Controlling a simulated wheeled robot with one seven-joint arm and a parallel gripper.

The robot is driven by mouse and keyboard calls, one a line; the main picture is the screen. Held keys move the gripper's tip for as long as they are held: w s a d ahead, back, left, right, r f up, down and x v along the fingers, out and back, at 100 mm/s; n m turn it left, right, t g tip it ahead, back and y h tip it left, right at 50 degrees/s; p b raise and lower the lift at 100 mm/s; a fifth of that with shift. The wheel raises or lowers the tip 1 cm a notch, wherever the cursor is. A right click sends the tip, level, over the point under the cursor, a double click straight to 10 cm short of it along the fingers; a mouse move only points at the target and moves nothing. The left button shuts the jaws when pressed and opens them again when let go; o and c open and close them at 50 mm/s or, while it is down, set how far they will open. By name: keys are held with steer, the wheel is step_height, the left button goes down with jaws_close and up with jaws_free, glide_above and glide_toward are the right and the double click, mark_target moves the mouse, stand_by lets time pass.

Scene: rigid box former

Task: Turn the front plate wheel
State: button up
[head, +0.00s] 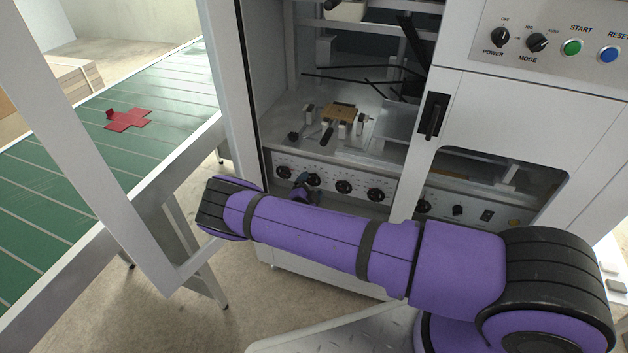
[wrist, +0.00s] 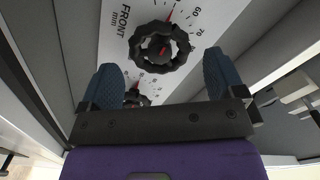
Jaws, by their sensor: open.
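The front plate wheel (wrist: 160,48) is a black lobed knob on a white dial panel marked "FRONT mm" in the wrist view. A red pointer line and the numbers 60 and 70 show beside it. My gripper (wrist: 164,76) is open, its two blue-padded fingers spread wide and pointing at the panel. The wheel lies ahead of the gap between the fingertips, and nothing is held. In the head view my gripper (head: 301,183) is partly hidden by my purple arm, close to the row of black wheels. Labels there are too small to read.
A second black wheel (wrist: 137,98) sits partly hidden behind the gripper. More wheels (head: 343,187) line the same panel. An open door frame (head: 95,170) stands left of my arm. A green conveyor (head: 60,190) carries a red cross-shaped blank (head: 128,121). Control buttons (head: 572,47) are upper right.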

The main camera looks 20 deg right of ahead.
mark_target(313, 181)
steer(key=shift+x, duration=1.9)
steer(key=shift+c, duration=0.2)
steer(key=c, duration=0.9)
